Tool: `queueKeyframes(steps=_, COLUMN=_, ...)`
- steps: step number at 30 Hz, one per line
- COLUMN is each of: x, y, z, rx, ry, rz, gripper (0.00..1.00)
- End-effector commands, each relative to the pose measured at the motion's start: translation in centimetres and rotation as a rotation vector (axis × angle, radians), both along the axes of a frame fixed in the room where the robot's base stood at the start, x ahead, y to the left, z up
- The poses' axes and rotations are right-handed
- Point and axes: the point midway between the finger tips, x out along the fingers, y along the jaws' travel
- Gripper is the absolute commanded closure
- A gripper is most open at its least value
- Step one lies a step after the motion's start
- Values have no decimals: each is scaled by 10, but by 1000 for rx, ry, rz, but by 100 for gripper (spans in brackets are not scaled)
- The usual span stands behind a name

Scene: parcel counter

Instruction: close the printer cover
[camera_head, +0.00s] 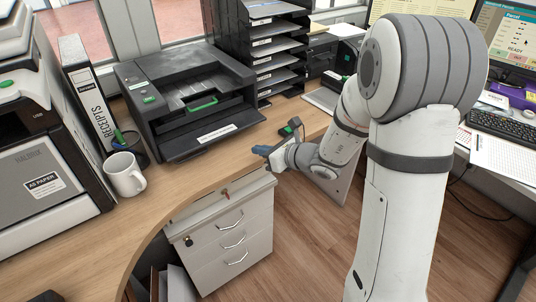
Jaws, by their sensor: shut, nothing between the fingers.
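A black printer (185,85) stands on the wooden desk, left of the picture's middle. A dark front panel with a white label (217,133) sits low at its front. Above that panel is an open recess with a green handle (202,103). I cannot tell clearly which part is the cover. My gripper (260,150) is shut and empty. It is in front and to the right of the printer, near the desk's front edge, and appears apart from it. The fingers are small in view and point left.
A white mug (124,174) and a dark pen cup (131,148) stand left of the printer. A larger grey-white machine (48,165) and a receipts binder (86,95) are further left. A black tray rack (262,50) stands behind right. White drawers (225,232) are below the desk.

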Motion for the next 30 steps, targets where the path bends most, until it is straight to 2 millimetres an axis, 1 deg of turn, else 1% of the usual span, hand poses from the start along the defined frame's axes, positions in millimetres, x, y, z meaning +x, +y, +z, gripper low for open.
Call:
queueKeyframes(steps=21, x=59, y=40, z=-1, rx=-1, ry=-1, rz=2, gripper=100)
queueKeyframes(steps=30, x=74, y=48, z=0, rx=0, ry=-2, rz=-2, gripper=100)
